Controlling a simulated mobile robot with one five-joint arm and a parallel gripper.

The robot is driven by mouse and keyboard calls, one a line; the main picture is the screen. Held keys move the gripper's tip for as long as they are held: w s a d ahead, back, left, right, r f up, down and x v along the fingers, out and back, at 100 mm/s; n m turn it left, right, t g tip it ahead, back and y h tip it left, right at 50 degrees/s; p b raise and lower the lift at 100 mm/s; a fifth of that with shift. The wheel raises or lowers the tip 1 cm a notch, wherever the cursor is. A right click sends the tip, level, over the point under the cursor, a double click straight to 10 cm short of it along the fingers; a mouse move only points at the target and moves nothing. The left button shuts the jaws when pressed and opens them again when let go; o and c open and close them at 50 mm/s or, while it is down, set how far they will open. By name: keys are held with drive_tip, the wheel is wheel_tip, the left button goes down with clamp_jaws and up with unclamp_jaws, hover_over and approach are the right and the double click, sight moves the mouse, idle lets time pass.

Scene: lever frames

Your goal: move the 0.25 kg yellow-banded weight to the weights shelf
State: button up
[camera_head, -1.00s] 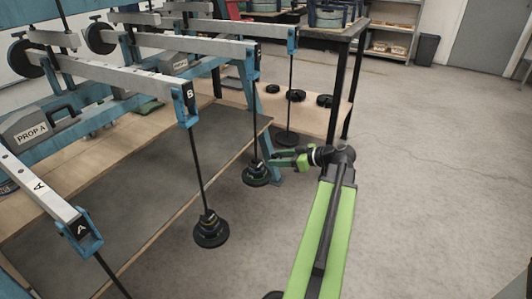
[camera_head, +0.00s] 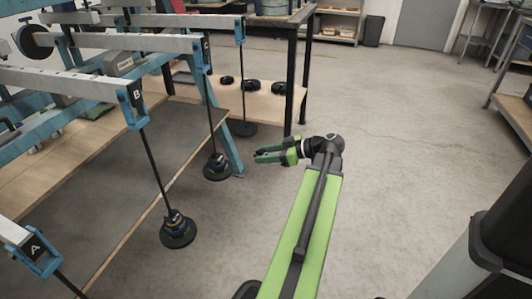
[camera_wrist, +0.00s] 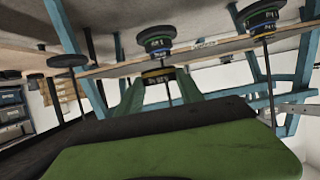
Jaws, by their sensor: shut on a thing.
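My gripper (camera_head: 264,154) is level beside the hangers, its green jaws pointing left. In the wrist view, which appears upside down, the jaws (camera_wrist: 158,88) are shut on the dark yellow-banded weight (camera_wrist: 158,76). The weight is hard to make out in the head view. The low wooden shelf (camera_head: 264,104) beyond the hangers bears several black weights (camera_head: 250,86); it is left of and beyond my gripper.
A hanger stack (camera_head: 217,167) hangs just left of my gripper, apart from it. A second stack (camera_head: 178,229) hangs nearer, under lever B (camera_head: 134,100). A black table leg (camera_head: 290,85) stands at the shelf's right. The floor (camera_head: 400,160) on the right is clear.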

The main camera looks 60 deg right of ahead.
drive_tip(key=shift+r, duration=0.1)
drive_tip(key=shift+s+d, duration=0.25)
drive_tip(key=shift+s, duration=0.7)
drive_tip(key=shift+s+d, duration=0.25)
drive_tip(key=shift+s, duration=0.75)
drive_tip(key=shift+s+d, duration=0.25)
drive_tip(key=shift+s, duration=0.7)
